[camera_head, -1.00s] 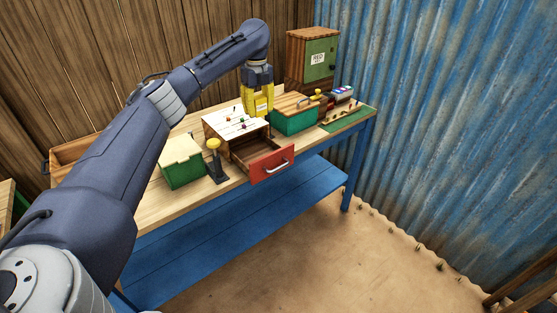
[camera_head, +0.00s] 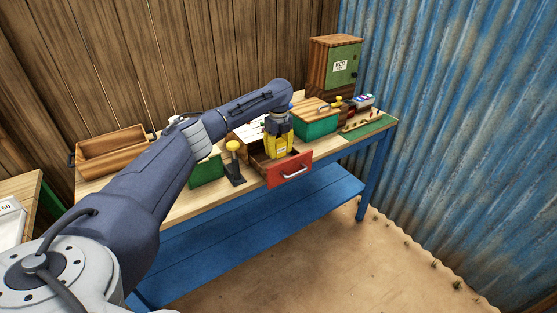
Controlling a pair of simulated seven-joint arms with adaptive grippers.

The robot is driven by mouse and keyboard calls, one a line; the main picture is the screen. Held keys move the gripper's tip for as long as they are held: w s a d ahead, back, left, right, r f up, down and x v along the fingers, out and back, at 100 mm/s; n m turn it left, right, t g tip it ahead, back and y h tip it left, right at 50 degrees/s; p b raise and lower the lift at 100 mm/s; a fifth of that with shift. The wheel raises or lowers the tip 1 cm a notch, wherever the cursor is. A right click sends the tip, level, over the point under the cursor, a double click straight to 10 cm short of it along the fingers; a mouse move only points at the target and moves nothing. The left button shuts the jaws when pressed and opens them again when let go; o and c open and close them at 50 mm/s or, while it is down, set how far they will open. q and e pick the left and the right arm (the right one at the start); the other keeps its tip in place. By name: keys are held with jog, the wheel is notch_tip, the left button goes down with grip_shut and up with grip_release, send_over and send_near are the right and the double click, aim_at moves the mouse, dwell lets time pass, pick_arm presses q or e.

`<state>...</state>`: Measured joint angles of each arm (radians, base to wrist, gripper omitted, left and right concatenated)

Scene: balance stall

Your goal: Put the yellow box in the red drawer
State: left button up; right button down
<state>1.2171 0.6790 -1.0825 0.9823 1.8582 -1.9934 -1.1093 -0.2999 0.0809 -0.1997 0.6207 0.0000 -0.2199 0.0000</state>
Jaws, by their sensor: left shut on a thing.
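The red drawer (camera_head: 290,172) is pulled open from the small cabinet (camera_head: 249,131) on the workbench, its silver handle facing the front. My left gripper (camera_head: 279,136) is shut on the yellow box (camera_head: 278,147), which points downward right over the open drawer. The box's lower end is at or just inside the opening; I cannot tell if it touches the bottom. The gripper and arm hide much of the cabinet and the drawer's inside. My right gripper is not in view.
A green box (camera_head: 207,171) and a yellow-topped dark stand (camera_head: 235,163) are left of the drawer. A green box with a wooden lid (camera_head: 315,122) is close on the right. A wooden cabinet (camera_head: 334,66) stands behind it. A wooden tray (camera_head: 111,152) is far left.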

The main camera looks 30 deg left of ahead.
aim_at(279, 141)
pick_arm(q)
jog(key=shift+f, duration=2.2)
jog(key=shift+f, duration=0.15)
jog(key=o, duration=1.1)
jog(key=shift+o, duration=0.2)
notch_tip(279, 141, up, 12)
jog(key=shift+r, duration=0.15)
